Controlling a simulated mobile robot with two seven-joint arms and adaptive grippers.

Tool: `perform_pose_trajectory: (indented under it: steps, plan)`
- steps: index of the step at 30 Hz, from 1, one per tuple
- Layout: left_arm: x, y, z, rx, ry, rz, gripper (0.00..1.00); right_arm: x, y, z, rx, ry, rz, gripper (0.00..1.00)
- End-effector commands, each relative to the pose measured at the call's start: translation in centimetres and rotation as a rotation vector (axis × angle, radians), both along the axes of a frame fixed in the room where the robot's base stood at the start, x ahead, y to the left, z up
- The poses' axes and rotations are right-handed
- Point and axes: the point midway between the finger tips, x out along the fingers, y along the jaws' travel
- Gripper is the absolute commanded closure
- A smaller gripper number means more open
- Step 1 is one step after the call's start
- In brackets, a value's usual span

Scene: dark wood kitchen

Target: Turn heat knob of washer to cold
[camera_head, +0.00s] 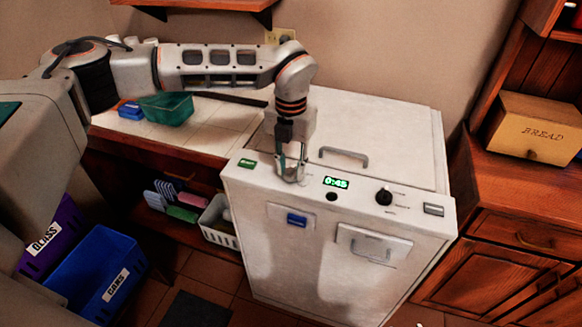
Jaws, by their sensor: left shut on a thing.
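The white washer (325,240) stands against the wall, its control panel sloping toward me. My left gripper (290,177) reaches down from above onto the left part of the panel, between the green button and the display. It is shut on a small part there, apparently a knob; the fingers hide it, so its setting cannot be read. A black knob (384,196) with small labels around it is right of the display, untouched; the labels are too small to read. The green display (336,183) reads 0:45. My right gripper is out of view.
The panel also has a green button (247,163) and a grey button (433,209). A lid handle (343,156) is behind my gripper. A counter with a green tub (166,108) is left; a blue bin (103,272) is lower left. A bread box (535,128) is right.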

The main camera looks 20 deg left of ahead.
Motion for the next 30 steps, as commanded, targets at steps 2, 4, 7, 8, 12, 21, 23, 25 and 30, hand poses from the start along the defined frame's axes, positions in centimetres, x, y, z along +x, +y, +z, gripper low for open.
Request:
perform_pose_trajectory:
  steps: [2, 4, 7, 8, 12, 21, 23, 25, 30]
  plan:
    - [0.09, 0.03, 0.1, 0.0, -0.003, 0.064, 0.96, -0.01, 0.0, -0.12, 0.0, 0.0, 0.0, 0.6]
    - [0.1, 0.03, 0.11, 0.0, -0.003, 0.117, 0.96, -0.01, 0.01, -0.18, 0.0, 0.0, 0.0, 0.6]
    - [0.11, 0.04, 0.12, 0.0, -0.003, 0.182, 0.96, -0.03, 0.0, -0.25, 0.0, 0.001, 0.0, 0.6]
    - [0.11, 0.04, 0.12, 0.0, -0.003, 0.199, 0.96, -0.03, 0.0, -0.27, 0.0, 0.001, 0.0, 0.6]
    - [0.13, 0.05, 0.14, -0.001, -0.004, 0.265, 0.96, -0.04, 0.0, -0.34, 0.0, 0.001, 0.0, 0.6]
    - [0.14, 0.05, 0.17, -0.001, -0.004, 0.332, 0.96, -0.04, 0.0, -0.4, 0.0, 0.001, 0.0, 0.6]
    - [0.14, 0.05, 0.17, -0.001, -0.004, 0.336, 0.96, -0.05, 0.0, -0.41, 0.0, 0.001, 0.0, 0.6]
    - [0.15, 0.05, 0.18, -0.001, -0.004, 0.338, 0.96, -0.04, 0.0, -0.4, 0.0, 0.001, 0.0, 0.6]
    - [0.15, 0.05, 0.18, -0.001, -0.004, 0.338, 0.96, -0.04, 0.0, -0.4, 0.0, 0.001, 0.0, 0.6]
